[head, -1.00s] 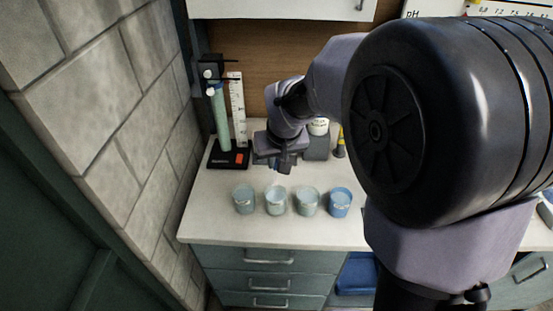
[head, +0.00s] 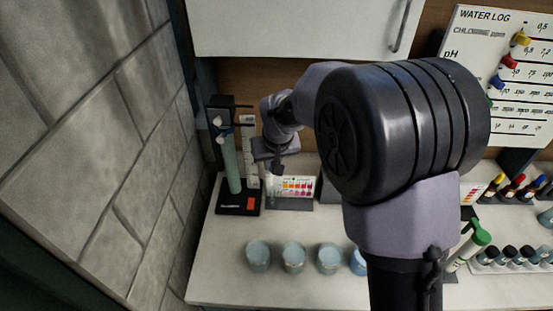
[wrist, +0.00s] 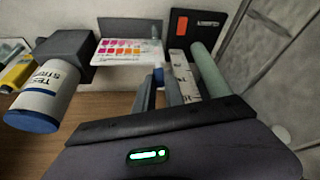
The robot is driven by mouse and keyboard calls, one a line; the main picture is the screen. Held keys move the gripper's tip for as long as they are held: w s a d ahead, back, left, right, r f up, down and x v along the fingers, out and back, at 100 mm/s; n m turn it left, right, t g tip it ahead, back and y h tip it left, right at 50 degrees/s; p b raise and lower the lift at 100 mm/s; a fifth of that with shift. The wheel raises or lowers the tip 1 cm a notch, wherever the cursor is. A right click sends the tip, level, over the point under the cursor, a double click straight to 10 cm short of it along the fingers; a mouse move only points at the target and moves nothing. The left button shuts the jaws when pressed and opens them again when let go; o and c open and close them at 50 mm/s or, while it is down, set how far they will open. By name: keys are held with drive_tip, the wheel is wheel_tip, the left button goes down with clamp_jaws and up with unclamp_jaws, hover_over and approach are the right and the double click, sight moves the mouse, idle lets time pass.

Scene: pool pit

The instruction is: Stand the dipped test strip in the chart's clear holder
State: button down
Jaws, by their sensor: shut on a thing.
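My gripper (head: 276,168) is shut on the test strip, whose slim blue part (wrist: 158,74) shows between the two fingers (wrist: 158,92) in the wrist view. In the head view the strip is thin and pale below the fingers and hard to make out. The colour chart (head: 297,187) stands on the counter, just right of and below the gripper; it also shows in the wrist view (wrist: 125,50), upside down. The clear holder (wrist: 155,42) seems to be a faint see-through piece at the chart's edge, close to the strip. I cannot tell whether they touch.
A black stand with a green tube (head: 231,165) and a white ruler (head: 249,150) rises close left of the gripper. Several cups (head: 294,257) line the counter's front. A test strip bottle (wrist: 45,95) stands near the chart. Vials (head: 498,258) stand at right.

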sight(272, 185)
drive_tip(key=shift+w+f, duration=0.1)
drive_tip(key=shift+f, duration=0.7)
drive_tip(key=shift+r, duration=0.1)
drive_tip(key=shift+f+b, duration=1.1)
drive_tip(key=shift+f+b, duration=2.05)
drive_tip(key=shift+f, duration=0.35)
drive_tip(key=shift+f+b, duration=0.45)
drive_tip(key=shift+f, duration=0.1)
